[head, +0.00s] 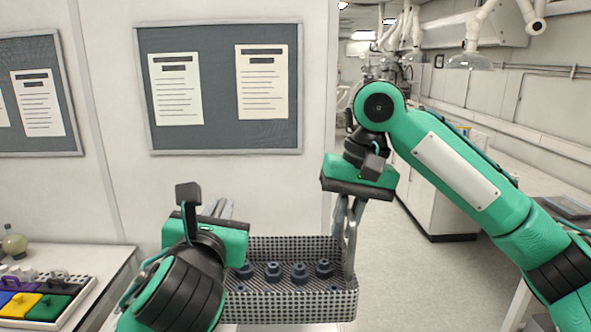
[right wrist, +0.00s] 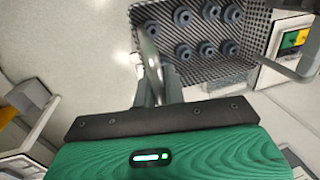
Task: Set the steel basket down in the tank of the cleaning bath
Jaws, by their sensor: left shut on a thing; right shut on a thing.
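The steel basket (head: 290,305) is a perforated metal box with several dark flanged parts standing in it. It hangs between my two grippers in the head view, roughly level. My right gripper (head: 352,196) is shut on the basket's right handle, above its right end. My left gripper (head: 215,215) is at the basket's left end and shut on the left handle, which my left arm mostly hides. In the right wrist view the basket (right wrist: 205,68) shows beyond my right gripper (right wrist: 160,105). I cannot make out the cleaning bath or its tank clearly in either view.
A bench (head: 105,265) at the left holds a tray of coloured blocks (head: 50,305) and a round flask (head: 14,243). Notice boards (head: 220,130) hang on the wall behind. Open floor (head: 410,285) lies to the right, with a long bench (head: 440,195) beyond.

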